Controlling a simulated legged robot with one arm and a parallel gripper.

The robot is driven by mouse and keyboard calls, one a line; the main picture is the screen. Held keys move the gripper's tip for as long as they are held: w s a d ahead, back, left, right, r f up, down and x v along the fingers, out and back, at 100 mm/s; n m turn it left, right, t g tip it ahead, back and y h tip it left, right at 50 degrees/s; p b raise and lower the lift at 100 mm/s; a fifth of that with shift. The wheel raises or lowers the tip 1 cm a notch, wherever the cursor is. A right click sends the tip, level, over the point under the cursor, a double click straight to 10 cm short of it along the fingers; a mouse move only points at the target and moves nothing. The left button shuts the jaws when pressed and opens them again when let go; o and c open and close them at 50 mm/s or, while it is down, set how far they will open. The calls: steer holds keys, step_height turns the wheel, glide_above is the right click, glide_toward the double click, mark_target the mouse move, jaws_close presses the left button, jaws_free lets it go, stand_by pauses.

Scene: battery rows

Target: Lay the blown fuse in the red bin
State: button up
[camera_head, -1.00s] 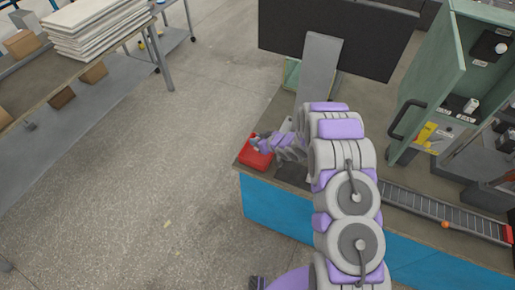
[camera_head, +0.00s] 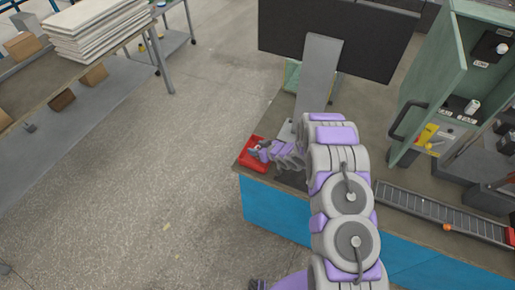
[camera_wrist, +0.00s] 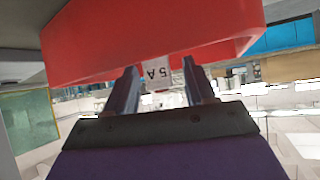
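The red bin (camera_head: 249,153) sits at the near left corner of the bench, and its wall fills the top of the wrist view (camera_wrist: 150,35). My gripper (camera_head: 257,149) is at the bin, low over its opening. In the wrist view my gripper's two fingers (camera_wrist: 160,75) stand apart with the fuse (camera_wrist: 156,74) between them, its pale label reading 5A upside down. The fuse shows in front of the bin's rim, held between the fingers; the exact contact is hard to see. It is too small to make out in the head view.
A dark panel (camera_head: 340,35) and a grey post (camera_head: 318,75) stand behind the bin. A green cabinet (camera_head: 430,70) with an open door is at the right. A grey ribbed strip (camera_head: 430,210) lies along the bench front.

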steer(key=shift+d+r, duration=0.2)
steer(key=shift+r, duration=0.05)
steer(key=p+v, duration=0.2)
steer(key=v, duration=0.9)
steer(key=shift+s+d, duration=0.25)
steer(key=shift+r, duration=0.15)
steer(key=d+r+m+h, duration=0.2)
steer(key=d+r+h, duration=0.4)
steer(key=d+r, duration=0.5)
steer(key=s+d+r+m+g+h, duration=0.2)
steer(key=s+d+r+m+h, duration=0.15)
steer(key=s+d+r, duration=0.45)
steer(key=s+a+r+m+g, duration=0.1)
steer(key=s+r, duration=0.3)
steer(key=s, duration=0.8)
steer(key=s+a+r+m+g+y, duration=0.1)
steer(key=s+a+r+g, duration=0.2)
steer(key=s, duration=0.8)
steer(key=s+a+r+m+g, duration=0.1)
steer(key=s+r, duration=0.4)
steer(key=s, duration=0.7)
steer(key=shift+s+a+m+g, duration=0.35)
steer(key=shift+a+g, duration=0.55)
steer(key=shift+g, duration=0.2)
